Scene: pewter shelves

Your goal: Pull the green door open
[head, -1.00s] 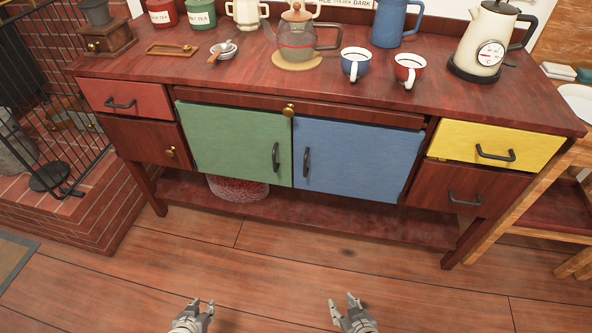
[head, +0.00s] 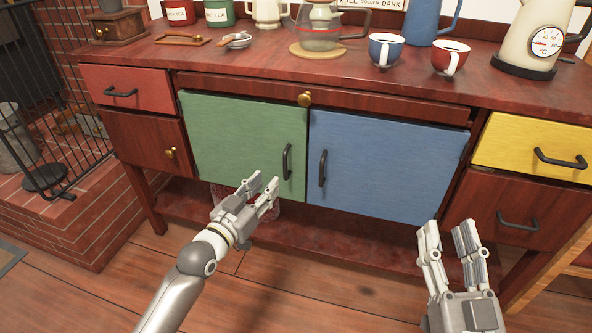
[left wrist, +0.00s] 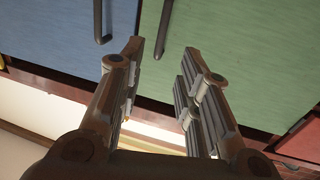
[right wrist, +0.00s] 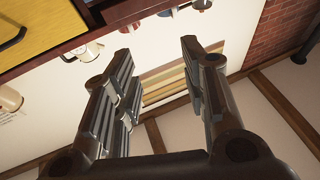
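The green door (head: 240,140) is on the left of the cabinet's middle and looks shut. Its black upright handle (head: 287,161) is near its right edge. In the left wrist view the green door (left wrist: 235,60) and its handle (left wrist: 163,30) show just beyond my fingers. My left gripper (head: 266,187) is open and empty, in front of the lower right part of the green door, a little below and left of the handle, apparently not touching it. My right gripper (head: 448,232) is open and empty, low in front of the cabinet's right side.
The blue door (head: 385,165) with its own handle (head: 323,168) adjoins the green door. A red drawer (head: 125,88) and a yellow drawer (head: 530,148) flank them. Cups, a teapot and a kettle (head: 535,40) stand on top. A black fire screen (head: 70,80) is at the left.

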